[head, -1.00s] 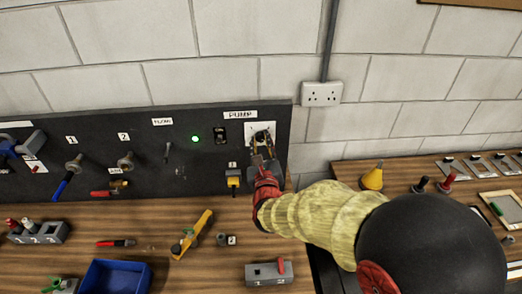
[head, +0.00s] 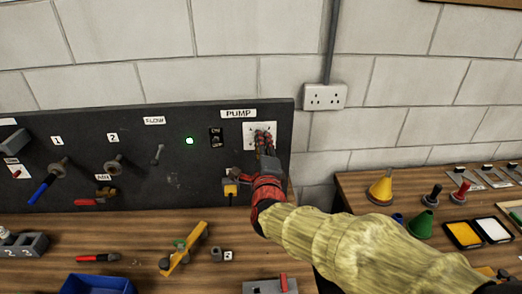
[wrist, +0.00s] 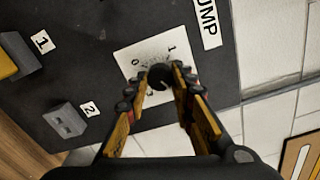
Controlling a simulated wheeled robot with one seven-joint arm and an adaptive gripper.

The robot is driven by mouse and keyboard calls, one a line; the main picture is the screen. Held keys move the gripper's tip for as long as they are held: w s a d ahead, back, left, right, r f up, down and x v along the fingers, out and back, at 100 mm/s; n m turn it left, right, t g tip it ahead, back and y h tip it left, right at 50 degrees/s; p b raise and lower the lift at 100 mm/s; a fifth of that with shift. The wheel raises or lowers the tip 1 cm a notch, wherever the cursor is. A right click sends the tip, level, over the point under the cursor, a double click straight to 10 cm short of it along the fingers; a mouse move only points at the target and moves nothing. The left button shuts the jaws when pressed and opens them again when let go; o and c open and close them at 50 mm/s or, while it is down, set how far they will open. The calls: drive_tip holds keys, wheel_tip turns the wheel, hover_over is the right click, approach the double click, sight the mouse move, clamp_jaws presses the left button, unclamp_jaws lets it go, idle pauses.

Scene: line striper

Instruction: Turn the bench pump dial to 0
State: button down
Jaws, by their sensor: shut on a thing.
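In the head view my gripper (head: 264,139) is at the plate (head: 250,128) and hides most of the dial. The dial's pointer is hidden or too small to read.
The black panel (head: 70,135) also carries a green light (head: 190,141), a switch (head: 216,137) and several valves. A yellow plug (head: 231,190) sits close under my wrist.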

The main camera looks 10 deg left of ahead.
drive_tip(key=shift+f+m+p, duration=0.15)
drive_tip(key=shift+m+p, duration=5.2)
drive_tip(key=shift+m, duration=10.95)
drive_tip(key=c, duration=1.5)
unclamp_jaws()
